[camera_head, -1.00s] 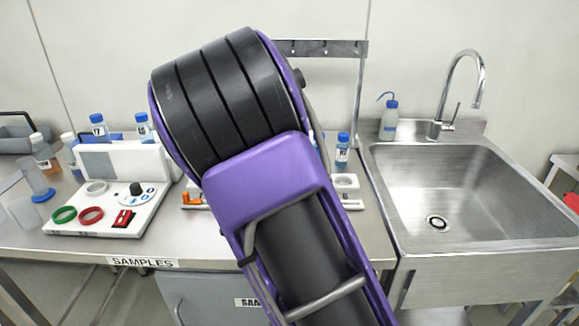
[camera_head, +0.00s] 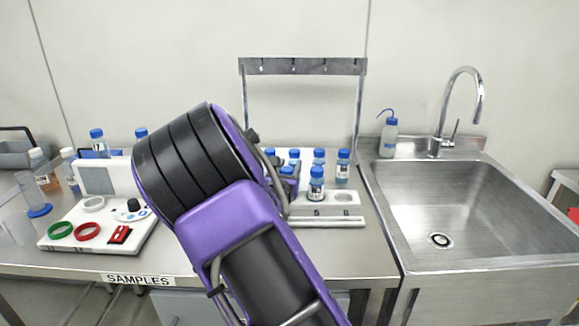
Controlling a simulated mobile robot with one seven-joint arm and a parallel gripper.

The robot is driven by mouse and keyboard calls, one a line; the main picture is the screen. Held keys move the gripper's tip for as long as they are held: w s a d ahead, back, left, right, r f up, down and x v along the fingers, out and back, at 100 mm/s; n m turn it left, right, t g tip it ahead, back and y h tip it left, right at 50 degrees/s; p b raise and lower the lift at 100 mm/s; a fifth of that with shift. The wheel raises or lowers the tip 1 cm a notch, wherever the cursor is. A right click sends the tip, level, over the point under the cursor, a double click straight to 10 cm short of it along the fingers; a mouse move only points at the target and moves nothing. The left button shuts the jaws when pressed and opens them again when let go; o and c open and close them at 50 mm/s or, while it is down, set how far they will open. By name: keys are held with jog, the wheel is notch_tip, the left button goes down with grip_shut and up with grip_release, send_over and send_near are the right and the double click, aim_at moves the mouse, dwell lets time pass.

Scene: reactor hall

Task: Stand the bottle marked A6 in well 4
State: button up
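Several blue-capped bottles stand on the bench behind and right of my arm, among them one at the back right (camera_head: 343,167) and one nearer the front (camera_head: 316,186). Their labels are too small to read, so I cannot tell which is A6. The white well block (camera_head: 345,211) shows the numbers 5 and 6 at its right end. An empty well shows above the 6, and the front bottle stands at the 5. Well 4 is hidden behind my arm. My gripper is mostly hidden behind my purple arm; a dark part beside the bottles may belong to it. Its fingers cannot be made out.
A white device (camera_head: 98,222) with a knob, a red switch and green and red rings stands at left, with more bottles (camera_head: 97,142) behind it. A metal rail frame (camera_head: 303,66) rises behind the bottles. A wash bottle (camera_head: 388,138) and sink (camera_head: 470,195) are at right.

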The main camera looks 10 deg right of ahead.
jog(key=o, duration=0.3)
jog(key=shift+o, duration=0.2)
jog(key=shift+r, duration=0.1)
jog(key=shift+s+r, duration=0.1)
jog(key=p+v, duration=0.1)
jog(key=v, duration=1)
jog(key=shift+s+a, duration=0.15)
jog(key=shift+s, duration=0.2)
